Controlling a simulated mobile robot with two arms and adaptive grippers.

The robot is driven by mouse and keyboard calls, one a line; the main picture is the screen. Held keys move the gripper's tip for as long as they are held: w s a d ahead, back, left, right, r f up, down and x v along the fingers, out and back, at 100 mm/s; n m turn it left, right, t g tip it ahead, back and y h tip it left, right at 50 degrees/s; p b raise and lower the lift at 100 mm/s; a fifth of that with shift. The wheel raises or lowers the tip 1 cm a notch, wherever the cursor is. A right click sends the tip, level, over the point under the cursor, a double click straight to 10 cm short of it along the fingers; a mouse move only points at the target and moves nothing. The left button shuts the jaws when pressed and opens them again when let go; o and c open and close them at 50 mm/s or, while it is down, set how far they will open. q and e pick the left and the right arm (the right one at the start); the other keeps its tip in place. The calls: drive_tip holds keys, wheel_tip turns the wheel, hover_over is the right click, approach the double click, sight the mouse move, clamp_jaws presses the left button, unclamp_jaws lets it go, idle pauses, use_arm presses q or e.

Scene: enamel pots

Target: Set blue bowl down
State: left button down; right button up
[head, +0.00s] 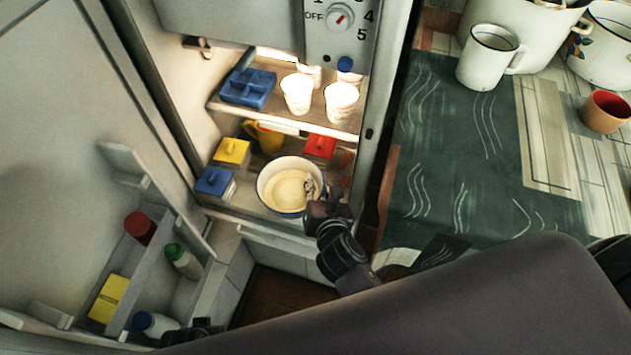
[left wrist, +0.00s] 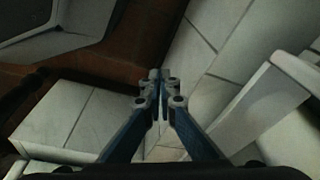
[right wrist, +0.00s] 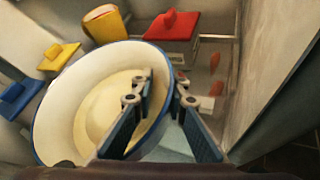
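The bowl (head: 278,181), cream-white with a blue rim, is at the front of the lower fridge shelf (head: 247,205). It also shows large in the right wrist view (right wrist: 72,112). I cannot tell whether its base touches the shelf. My right gripper (head: 318,190) is at the bowl's right rim. In the right wrist view its fingers (right wrist: 165,78) straddle the bowl wall, one inside and one outside, closed to a narrow gap. My left gripper (left wrist: 160,78) is shut and empty, low near the open fridge door.
A yellow box (head: 231,151), a blue box (head: 214,181), a yellow mug (head: 265,138) and a red box (head: 320,147) stand close around the bowl. The door rack holds bottles (head: 182,261).

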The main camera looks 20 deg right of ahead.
drive_tip(key=o, duration=0.5)
use_arm(q)
drive_tip(key=shift+r, duration=0.1)
use_arm(e)
drive_tip(key=shift+r, duration=0.1)
